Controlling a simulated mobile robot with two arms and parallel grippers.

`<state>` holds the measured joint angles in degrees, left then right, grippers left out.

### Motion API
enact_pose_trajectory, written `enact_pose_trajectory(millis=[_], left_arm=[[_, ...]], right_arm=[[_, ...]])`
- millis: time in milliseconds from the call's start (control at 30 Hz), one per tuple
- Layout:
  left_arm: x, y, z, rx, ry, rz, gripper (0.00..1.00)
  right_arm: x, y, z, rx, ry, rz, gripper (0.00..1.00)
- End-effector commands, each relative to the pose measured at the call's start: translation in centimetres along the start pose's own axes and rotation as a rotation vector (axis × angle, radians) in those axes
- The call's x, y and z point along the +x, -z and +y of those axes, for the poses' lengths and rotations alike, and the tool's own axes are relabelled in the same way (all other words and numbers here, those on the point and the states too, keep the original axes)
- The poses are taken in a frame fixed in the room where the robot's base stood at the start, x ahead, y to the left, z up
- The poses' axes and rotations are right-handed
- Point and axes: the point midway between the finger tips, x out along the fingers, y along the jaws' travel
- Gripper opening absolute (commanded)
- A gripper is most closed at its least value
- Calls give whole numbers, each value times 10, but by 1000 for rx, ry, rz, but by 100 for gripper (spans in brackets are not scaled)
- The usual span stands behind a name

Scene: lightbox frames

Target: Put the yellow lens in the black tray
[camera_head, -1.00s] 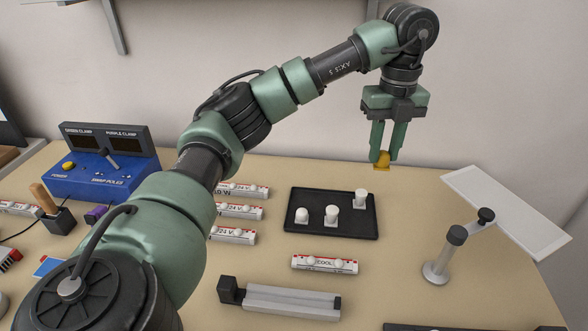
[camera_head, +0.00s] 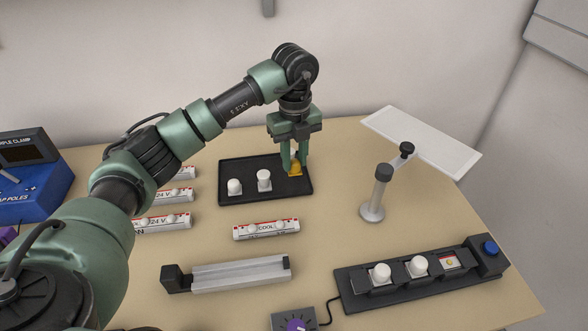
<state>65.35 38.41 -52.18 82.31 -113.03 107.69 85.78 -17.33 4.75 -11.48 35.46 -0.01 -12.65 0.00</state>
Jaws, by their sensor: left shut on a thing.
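The yellow lens (camera_head: 296,169) is between the fingertips of my left gripper (camera_head: 295,163), which points down and is shut on it. The gripper and lens are over the right part of the black tray (camera_head: 268,196). I cannot tell whether the lens touches the tray or hangs just above it. Two white knob-shaped pieces, one at the left (camera_head: 234,186) and one near the middle (camera_head: 264,179), stand in the tray. The tray's right back part is mostly hidden by the gripper. My right gripper is not in view.
A COOL-labelled module (camera_head: 266,229) lies in front of the tray, with a grey rail (camera_head: 240,274) nearer. A stand (camera_head: 373,211) and a pale panel (camera_head: 425,143) are to the right. A black fixture (camera_head: 405,286) is front right. 24 V modules (camera_head: 162,222) lie left.

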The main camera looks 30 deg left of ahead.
Motion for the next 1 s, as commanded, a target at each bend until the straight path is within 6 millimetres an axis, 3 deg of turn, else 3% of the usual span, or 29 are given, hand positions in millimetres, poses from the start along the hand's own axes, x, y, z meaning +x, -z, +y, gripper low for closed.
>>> enact_pose_trajectory(millis=[300,667,700,767,1000], left_arm=[[40,0,1,-1,-4,2,0],[45,0,1,0,-2,1,0],[44,0,1,0,-2,1,35],[44,0,1,0,-2,1,49],[44,0,1,0,-2,1,49]], right_arm=[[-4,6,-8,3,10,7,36],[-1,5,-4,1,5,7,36],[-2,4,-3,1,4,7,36],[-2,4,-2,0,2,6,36],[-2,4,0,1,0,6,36]])
